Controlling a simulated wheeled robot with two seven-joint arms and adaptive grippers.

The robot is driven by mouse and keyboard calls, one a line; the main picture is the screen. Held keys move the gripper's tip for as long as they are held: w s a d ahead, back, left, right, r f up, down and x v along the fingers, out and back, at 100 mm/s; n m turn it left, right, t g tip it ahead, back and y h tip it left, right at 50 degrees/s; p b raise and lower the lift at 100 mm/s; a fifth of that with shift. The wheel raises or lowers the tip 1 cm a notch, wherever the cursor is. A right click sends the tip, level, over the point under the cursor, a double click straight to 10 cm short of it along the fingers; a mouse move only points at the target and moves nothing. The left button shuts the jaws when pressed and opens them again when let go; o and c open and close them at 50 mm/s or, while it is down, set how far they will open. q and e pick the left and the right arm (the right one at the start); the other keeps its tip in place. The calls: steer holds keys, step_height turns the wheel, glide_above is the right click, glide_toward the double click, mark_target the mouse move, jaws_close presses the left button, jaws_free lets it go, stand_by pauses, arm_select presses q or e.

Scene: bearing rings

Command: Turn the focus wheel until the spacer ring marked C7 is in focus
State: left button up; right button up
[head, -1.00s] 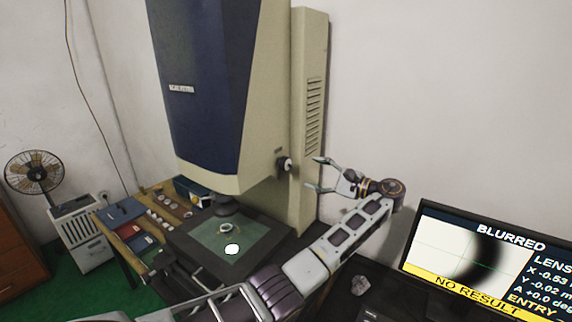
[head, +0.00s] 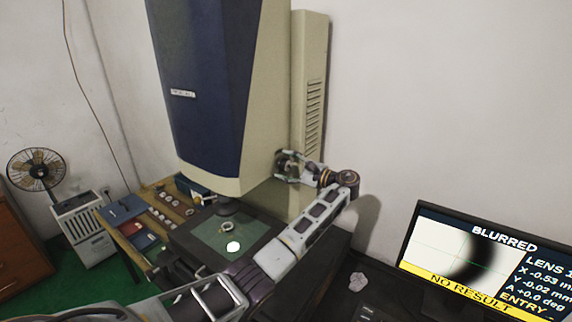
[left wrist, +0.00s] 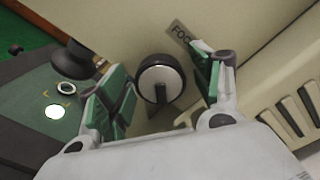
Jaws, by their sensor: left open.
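The focus wheel (left wrist: 161,78), a round knob with a black rim and pale face, sits on the side of the measuring machine (head: 208,90). My left gripper (head: 285,165) is at the wheel. In the left wrist view its green-padded fingers (left wrist: 163,88) are open on either side of the wheel, with a gap visible on both sides. A spacer ring (head: 225,228) lies on the glass stage below the lens; it also shows in the left wrist view (left wrist: 66,88). Its marking is too small to read. The monitor (head: 470,262) reads BLURRED and NO RESULT, with a soft dark arc. My right gripper is not in view.
A bright light spot (head: 233,246) lies on the stage beside the ring. A wooden side table with several small rings (head: 160,217) and trays stands left of the machine. A crumpled paper-like piece (head: 358,281) lies near the monitor. A fan (head: 36,170) stands far left.

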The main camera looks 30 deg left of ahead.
arm_select(q)
steer(key=shift+a, duration=0.2)
steer(key=c, duration=1)
steer(key=shift+c, duration=0.2)
steer(key=shift+f+b, duration=0.1)
steer(key=shift+b, duration=0.2)
